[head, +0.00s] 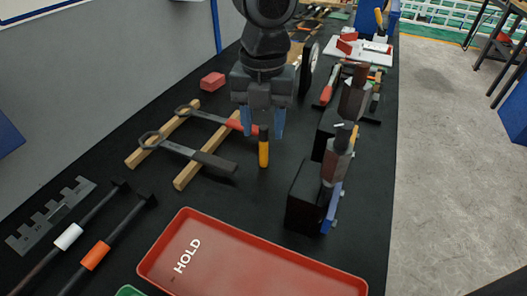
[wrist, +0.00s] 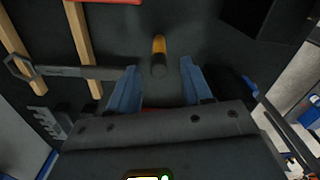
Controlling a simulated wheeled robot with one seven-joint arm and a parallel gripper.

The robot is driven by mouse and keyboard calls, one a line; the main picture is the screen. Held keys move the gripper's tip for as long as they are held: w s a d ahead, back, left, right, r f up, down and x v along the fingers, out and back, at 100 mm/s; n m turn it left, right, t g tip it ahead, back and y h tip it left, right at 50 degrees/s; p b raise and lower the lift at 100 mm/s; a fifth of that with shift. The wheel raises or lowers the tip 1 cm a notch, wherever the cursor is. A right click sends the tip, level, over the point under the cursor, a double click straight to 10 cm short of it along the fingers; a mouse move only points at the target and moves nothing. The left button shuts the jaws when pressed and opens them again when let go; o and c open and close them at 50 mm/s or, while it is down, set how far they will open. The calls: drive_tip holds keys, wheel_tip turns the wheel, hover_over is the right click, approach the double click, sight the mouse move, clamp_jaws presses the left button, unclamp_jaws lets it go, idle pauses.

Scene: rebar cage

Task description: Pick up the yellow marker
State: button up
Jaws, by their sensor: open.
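The yellow marker (head: 263,152) has a dark end and stands out against the black bench top, below my gripper in the head view. In the wrist view the marker (wrist: 159,55) lies ahead of the fingertips, roughly centred between them. My gripper (head: 263,130) points down with its two blue fingers apart. In the wrist view the gripper (wrist: 159,78) is open, with nothing between its fingers. I cannot tell the exact height of the fingertips above the bench.
Wrenches (head: 190,152) lie across wooden strips (head: 160,136) to the left. A black block tool stand (head: 308,195) is close on the right. A red tray marked HOLD (head: 240,262) is in front. A red block (head: 212,81) sits farther back. Bare bench surrounds the marker.

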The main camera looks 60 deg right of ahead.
sight(264, 140)
drive_tip(key=shift+w+d+f+b, duration=0.1)
drive_tip(key=shift+d+f+b, duration=0.05)
drive_tip(key=shift+f+b, duration=1.15)
drive_tip(key=shift+w+d+f+b, duration=0.1)
drive_tip(key=shift+f+b, duration=0.9)
drive_tip(key=shift+b, duration=0.5)
drive_tip(key=shift+c, duration=0.2)
clamp_jaws()
